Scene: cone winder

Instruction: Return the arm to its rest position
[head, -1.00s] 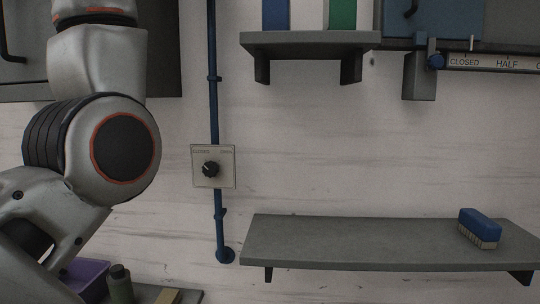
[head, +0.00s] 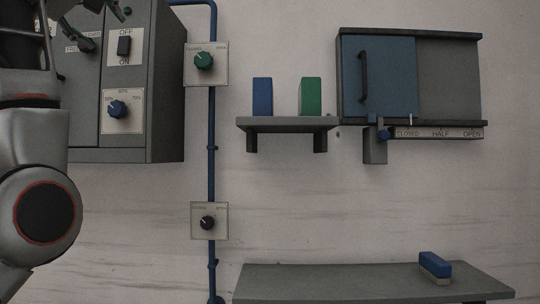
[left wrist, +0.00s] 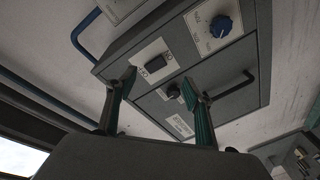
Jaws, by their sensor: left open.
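My left arm stands at the left edge of the head view, with its forearm upright. My left gripper (head: 97,24) is at the top left corner, in front of the grey control cabinet (head: 152,95). Its dark green fingertips are apart with nothing between them. In the left wrist view the gripper (left wrist: 157,90) is open and empty. The cabinet (left wrist: 237,85) lies beyond the fingers, with its rocker switch (left wrist: 156,64), blue knob (left wrist: 221,26) and dark handle. Whether a finger touches the cabinet is not clear. My right gripper is not in view.
A blue pipe (head: 211,130) carries a green-knob plate (head: 207,64) and a black-knob plate (head: 209,221). A small shelf (head: 287,123) bears a blue and a green block. A sliding-door cabinet (head: 450,80) hangs right. A lower shelf (head: 330,285) holds a blue brush (head: 434,267).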

